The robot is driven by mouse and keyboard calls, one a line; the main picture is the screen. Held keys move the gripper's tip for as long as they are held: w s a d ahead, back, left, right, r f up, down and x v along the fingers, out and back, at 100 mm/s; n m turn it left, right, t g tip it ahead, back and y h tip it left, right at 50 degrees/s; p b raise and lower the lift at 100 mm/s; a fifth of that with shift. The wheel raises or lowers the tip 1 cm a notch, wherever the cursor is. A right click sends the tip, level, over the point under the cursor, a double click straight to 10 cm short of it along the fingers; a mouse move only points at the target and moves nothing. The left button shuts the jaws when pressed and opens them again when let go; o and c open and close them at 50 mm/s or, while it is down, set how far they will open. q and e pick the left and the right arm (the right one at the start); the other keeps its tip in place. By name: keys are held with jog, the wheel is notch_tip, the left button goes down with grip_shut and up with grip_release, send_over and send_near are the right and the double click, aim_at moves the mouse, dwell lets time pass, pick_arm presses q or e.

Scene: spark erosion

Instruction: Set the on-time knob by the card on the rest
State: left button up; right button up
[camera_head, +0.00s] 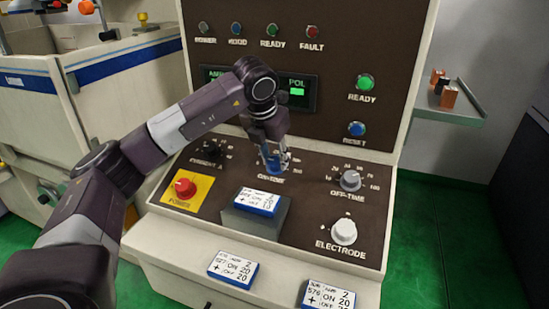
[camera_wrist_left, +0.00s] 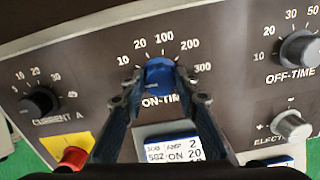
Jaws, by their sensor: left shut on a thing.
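The blue on-time knob (camera_wrist_left: 160,73) sits on the dark sloping panel, with a scale from 10 to 300 around it. My left gripper (camera_head: 274,160) is shut on it, with one finger on each side of the knob in the left wrist view. The knob also shows in the head view (camera_head: 272,167), partly hidden by the fingers. A blue-edged white card (camera_head: 257,200) lies on the grey rest (camera_head: 253,221) below the knob. In the left wrist view the card (camera_wrist_left: 170,149) reads "ON 20", its lower part hidden. My right gripper is not in view.
The grey off-time knob (camera_head: 350,180) and white electrode knob (camera_head: 344,232) are to the right. The black current knob (camera_head: 211,149) and red power button (camera_head: 185,187) are left. Two other cards (camera_head: 233,269) (camera_head: 328,296) lie on the front ledge.

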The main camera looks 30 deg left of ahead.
pick_arm(q)
jog(key=shift+m, duration=0.3)
jog(key=m, duration=0.6)
jog(key=shift+r, duration=0.1)
jog(key=m+p, duration=0.1)
jog(key=m, duration=0.3)
jog(key=shift+m+h, duration=0.3)
jog(key=shift+m, duration=1.5)
jog(key=o, duration=1.1)
jog(key=shift+d, duration=0.1)
jog(key=shift+o, duration=0.2)
